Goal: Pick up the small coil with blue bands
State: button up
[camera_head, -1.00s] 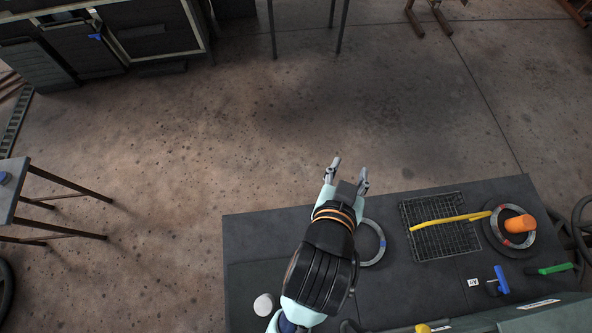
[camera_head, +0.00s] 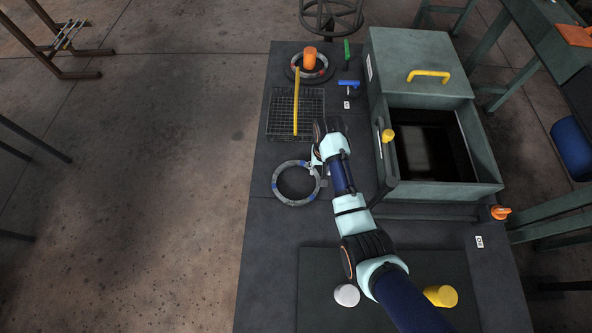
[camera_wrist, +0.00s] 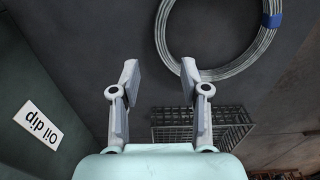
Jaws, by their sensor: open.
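The grey coil with blue bands (camera_head: 276,182) lies flat on the dark bench top, left of my arm in the head view. In the wrist view the coil (camera_wrist: 228,71) is at the upper right, with one blue band showing and part of the ring out of frame. My gripper (camera_wrist: 159,76) is open and empty, its fingers pointing up the picture. The right fingertip overlaps the coil's near left edge in that view; I cannot tell whether they touch. In the head view my gripper (camera_head: 317,168) is at the coil's upper right rim, partly hidden by my wrist.
A wire rack (camera_head: 279,127) holds a yellow bar (camera_head: 296,105). Beyond it, a coil with red bands (camera_head: 292,71) surrounds an orange object (camera_head: 310,58). A green box with an opening (camera_head: 482,188) stands right of my arm. White (camera_head: 346,295) and yellow (camera_head: 441,296) cylinders are near the front.

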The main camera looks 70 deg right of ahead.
aim_at(318, 182)
jog(key=shift+s+f, duration=0.25)
jog(key=shift+s, duration=0.15)
jog(key=shift+w+a+f, duration=0.15)
notch_tip(318, 182, down, 2)
jog(key=shift+f+b, duration=0.1)
jog(key=shift+b, duration=0.65)
jog(key=f+b, duration=0.4)
jog(key=f, duration=0.1)
jog(key=shift+w+a+f, duration=0.1)
jog(key=shift+a+f, duration=0.15)
jog(key=shift+r, duration=0.15)
grip_shut()
